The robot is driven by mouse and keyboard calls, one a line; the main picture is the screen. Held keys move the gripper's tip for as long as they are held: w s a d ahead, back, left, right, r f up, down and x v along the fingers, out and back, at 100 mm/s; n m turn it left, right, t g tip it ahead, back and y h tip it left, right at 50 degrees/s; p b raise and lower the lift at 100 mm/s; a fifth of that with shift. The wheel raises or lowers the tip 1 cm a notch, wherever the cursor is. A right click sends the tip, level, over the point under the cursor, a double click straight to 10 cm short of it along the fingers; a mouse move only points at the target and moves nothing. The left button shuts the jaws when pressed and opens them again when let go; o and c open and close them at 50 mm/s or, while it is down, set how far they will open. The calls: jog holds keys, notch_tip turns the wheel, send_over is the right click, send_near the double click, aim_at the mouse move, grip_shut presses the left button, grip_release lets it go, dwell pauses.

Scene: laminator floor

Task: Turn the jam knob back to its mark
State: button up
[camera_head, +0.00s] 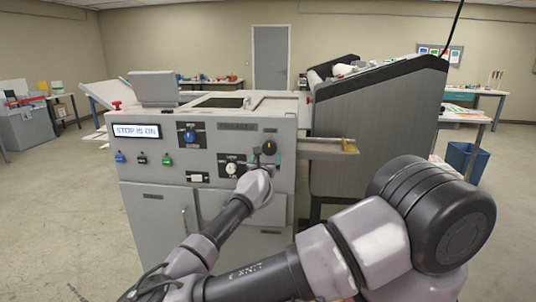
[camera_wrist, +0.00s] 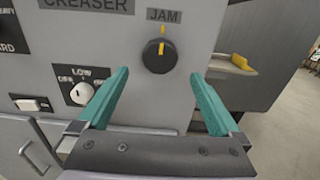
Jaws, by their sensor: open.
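The jam knob (camera_wrist: 160,56) is a round black knob with a yellow pointer line, under a "JAM" label on the grey machine front. In the wrist view its pointer and a yellow mark above it both stand near upright, roughly in line. In the head view the jam knob (camera_head: 269,147) shows just above my gripper (camera_head: 265,163). In the wrist view my gripper (camera_wrist: 160,82) is open, its teal fingers apart, one to each side below the knob. Nothing is between the fingers, and no touch on the knob shows.
A white knob marked "LOW" (camera_wrist: 82,93) and a white switch (camera_wrist: 32,104) lie left of the jam knob. A blue knob (camera_head: 190,136) and a "STOP IS ON" display (camera_head: 136,131) are farther left. A ledge with a yellow piece (camera_head: 347,145) juts out at the right.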

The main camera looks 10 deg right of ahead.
jog(key=shift+v, duration=1.4)
jog(key=s+d+f+m+g+h, duration=0.2)
jog(key=d+f+m+g+h, duration=0.15)
jog(key=d+m, duration=0.45)
jog(key=s+d+f+m+g+y, duration=0.2)
jog(key=s+d+f+m+g, duration=0.45)
jog(key=s+m+g, duration=0.55)
jog(key=s+a+r+m+y, duration=0.2)
jog(key=a+r+m+y, duration=0.15)
jog(key=r+m, duration=0.4)
jog(key=s+a+r+m+y, duration=0.1)
jog(key=a+r+m+y, duration=0.25)
jog(key=r, duration=0.75)
jog(key=s+r+m+t+y, duration=0.1)
jog(key=s+r+m+t, duration=0.1)
jog(key=s+r, duration=0.4)
jog(key=s+d+r+m+t+y, duration=0.1)
jog(key=s+r+m+t, duration=0.2)
jog(key=r, duration=1.1)
jog(key=s, duration=0.3)
jog(key=shift+s+d+r+m, duration=0.15)
jog(key=shift+s+d+m, duration=0.2)
jog(key=shift+m, duration=0.05)
